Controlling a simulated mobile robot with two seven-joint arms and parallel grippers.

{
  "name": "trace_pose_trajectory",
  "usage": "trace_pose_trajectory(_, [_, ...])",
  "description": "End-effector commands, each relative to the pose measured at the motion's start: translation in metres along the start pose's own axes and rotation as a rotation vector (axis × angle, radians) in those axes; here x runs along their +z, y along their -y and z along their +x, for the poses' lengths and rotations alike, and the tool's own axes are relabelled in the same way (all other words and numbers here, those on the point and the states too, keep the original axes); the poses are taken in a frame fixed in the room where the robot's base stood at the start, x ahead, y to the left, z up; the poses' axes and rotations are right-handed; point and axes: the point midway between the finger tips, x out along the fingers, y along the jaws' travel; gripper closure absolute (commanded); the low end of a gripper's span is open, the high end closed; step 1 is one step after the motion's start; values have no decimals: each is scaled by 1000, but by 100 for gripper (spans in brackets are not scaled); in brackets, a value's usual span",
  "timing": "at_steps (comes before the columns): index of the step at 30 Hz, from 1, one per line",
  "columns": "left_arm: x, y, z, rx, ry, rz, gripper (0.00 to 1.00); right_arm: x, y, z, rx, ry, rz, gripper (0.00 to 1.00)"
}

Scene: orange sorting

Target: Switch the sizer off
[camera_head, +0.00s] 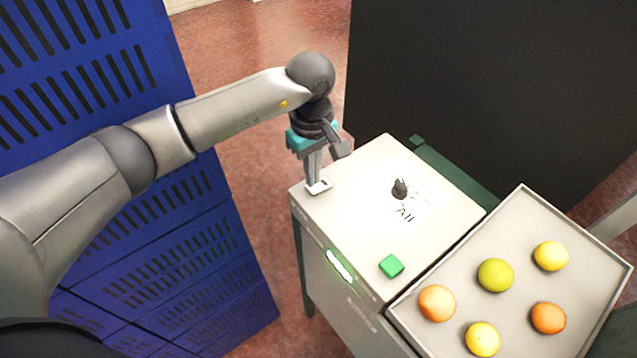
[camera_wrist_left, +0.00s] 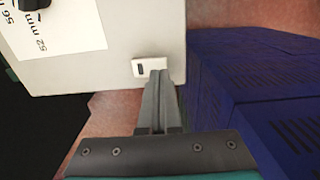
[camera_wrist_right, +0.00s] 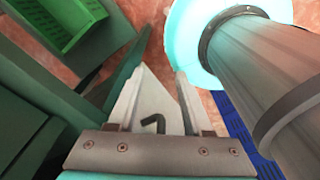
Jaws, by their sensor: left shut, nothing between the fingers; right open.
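The sizer (camera_head: 350,225) is a pale box with a lit green strip (camera_head: 339,266) on its front. A small white switch plate (camera_head: 319,188) sits at its left corner; it also shows in the left wrist view (camera_wrist_left: 139,69) with a dark mark at its left side. My left gripper (camera_head: 316,180) is shut and empty, pointing down with its fingertips at the plate. In the left wrist view the fingertips (camera_wrist_left: 158,76) overlap the plate's right part; I cannot tell whether they touch it. My right gripper (camera_wrist_right: 155,82) is open, away from the sizer's top.
The sizer's top also bears a black knob (camera_head: 400,188) and a green button (camera_head: 391,265). A tray (camera_head: 522,200) with several orange, yellow and green fruits adjoins it at right. Blue crates (camera_head: 190,240) stand at left, a dark panel (camera_head: 480,90) behind. Green crates (camera_wrist_right: 75,20) show in the right wrist view.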

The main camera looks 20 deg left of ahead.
Motion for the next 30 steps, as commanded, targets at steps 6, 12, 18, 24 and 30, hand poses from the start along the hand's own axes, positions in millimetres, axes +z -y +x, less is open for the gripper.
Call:
trace_pose_trajectory(6, [0,0,0,0,0,0,100,0,0,0,0,0,0,50])
trace_pose_trajectory(12, [0,0,0,0,0,0,100,0,0,0,0,-1,0,50])
trace_pose_trajectory(18, [0,0,0,0,0,0,100,0,0,0,0,-1,0,50])
trace_pose_trajectory(24, [0,0,3,0,0,0,100,0,0,3,0,-1,0,50])
trace_pose_trajectory(30, [0,0,6,0,0,0,100,0,0,6,0,-1,0,50])
